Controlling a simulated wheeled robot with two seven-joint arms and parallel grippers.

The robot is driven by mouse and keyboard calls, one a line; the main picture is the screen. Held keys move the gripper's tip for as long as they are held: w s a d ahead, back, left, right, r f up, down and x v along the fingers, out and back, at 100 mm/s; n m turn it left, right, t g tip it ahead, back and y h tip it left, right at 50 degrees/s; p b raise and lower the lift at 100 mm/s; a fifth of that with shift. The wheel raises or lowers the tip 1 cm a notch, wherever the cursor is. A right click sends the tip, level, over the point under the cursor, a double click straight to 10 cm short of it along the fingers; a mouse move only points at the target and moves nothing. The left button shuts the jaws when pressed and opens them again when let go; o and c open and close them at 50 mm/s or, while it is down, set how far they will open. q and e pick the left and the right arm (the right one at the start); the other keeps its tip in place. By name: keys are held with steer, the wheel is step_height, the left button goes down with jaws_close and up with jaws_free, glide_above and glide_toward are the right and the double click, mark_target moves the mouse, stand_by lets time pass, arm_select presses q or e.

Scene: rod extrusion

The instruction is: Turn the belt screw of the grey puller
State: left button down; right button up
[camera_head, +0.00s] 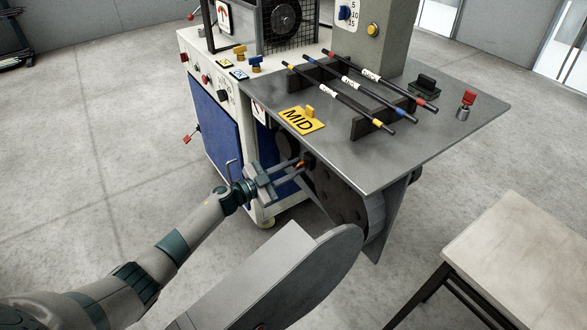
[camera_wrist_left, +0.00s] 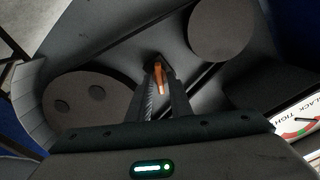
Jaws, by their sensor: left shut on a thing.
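The grey puller is the machine under the dark grey table top (camera_head: 430,155). Its dark rollers (camera_head: 338,190) show below the table's front edge. In the left wrist view, round discs (camera_wrist_left: 218,30) and a ribbed belt (camera_wrist_left: 28,112) show around the screw. The belt screw (camera_wrist_left: 158,75) has an orange part between my left fingers. My left gripper (camera_head: 301,166) reaches in under the table edge from the left and is shut on the screw. Its fingers (camera_wrist_left: 160,95) hide part of the screw. My right gripper is not in view.
A gauge lettered SLACK and TIGHT (camera_wrist_left: 297,130) sits right of the fingers. A yellow MID plate (camera_head: 301,121), a rack with striped rods (camera_head: 355,94) and a red-topped knob (camera_head: 467,100) are on the table top. A pale table (camera_head: 530,250) stands at right.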

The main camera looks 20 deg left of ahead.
arm_select(q)
steer(key=shift+m, duration=0.4)
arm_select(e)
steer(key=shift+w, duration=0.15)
arm_select(q)
steer(key=m+b, duration=0.1)
steer(key=m, duration=0.2)
steer(key=shift+f, duration=0.1)
steer(key=shift+s+m, duration=0.1)
steer(key=shift+m, duration=1)
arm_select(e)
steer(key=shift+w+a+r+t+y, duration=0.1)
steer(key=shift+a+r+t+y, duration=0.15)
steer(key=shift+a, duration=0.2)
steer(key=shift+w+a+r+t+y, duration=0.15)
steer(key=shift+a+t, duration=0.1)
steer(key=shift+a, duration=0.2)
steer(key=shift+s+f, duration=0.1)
arm_select(q)
steer(key=c, duration=1.9)
jaws_free()
steer(key=shift+o, duration=0.2)
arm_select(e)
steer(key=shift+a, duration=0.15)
